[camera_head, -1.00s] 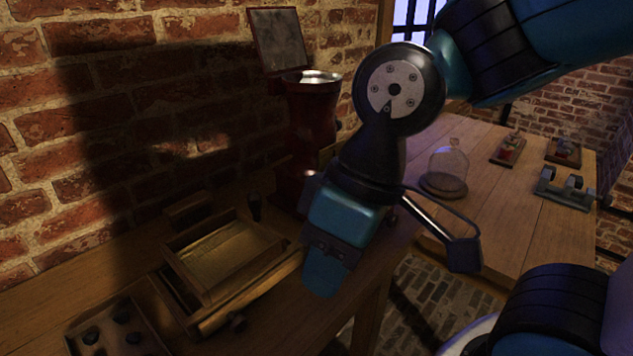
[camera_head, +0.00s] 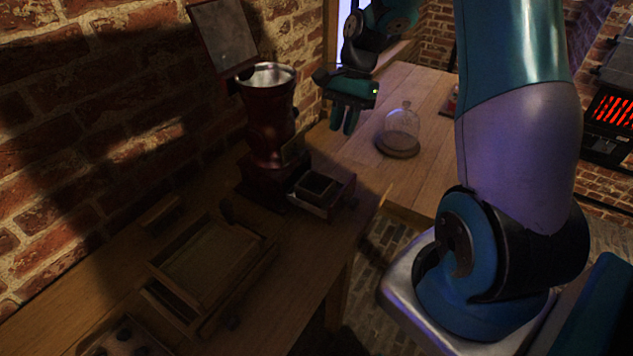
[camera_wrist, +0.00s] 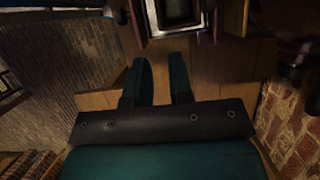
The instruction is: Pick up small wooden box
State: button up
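A small dark square box, which looks like the small wooden box (camera_head: 314,186), sits in the pulled-out drawer (camera_head: 338,207) at the foot of the red grinder. In the wrist view the box (camera_wrist: 176,12) is at the top edge, partly cut off, ahead of the fingertips. My gripper (camera_head: 345,120) is raised to the right of the grinder, above and behind the drawer. In the wrist view my gripper (camera_wrist: 160,62) has its two fingers apart with nothing between them.
The red grinder (camera_head: 270,125) with its raised lid stands against the brick wall. A wooden frame-like tray (camera_head: 205,255) lies at the left on the dark bench. A glass dome (camera_head: 402,125) stands on the farther table. There is a gap between the tables.

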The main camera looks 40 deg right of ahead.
jog(key=p, duration=0.2)
send_near(328, 187)
jog(key=x, duration=0.5)
jog(key=shift+w, duration=0.15)
jog(key=shift+p+x, duration=1.1)
jog(key=shift+x, duration=1.7)
jog(key=shift+c, duration=0.2)
grip_shut()
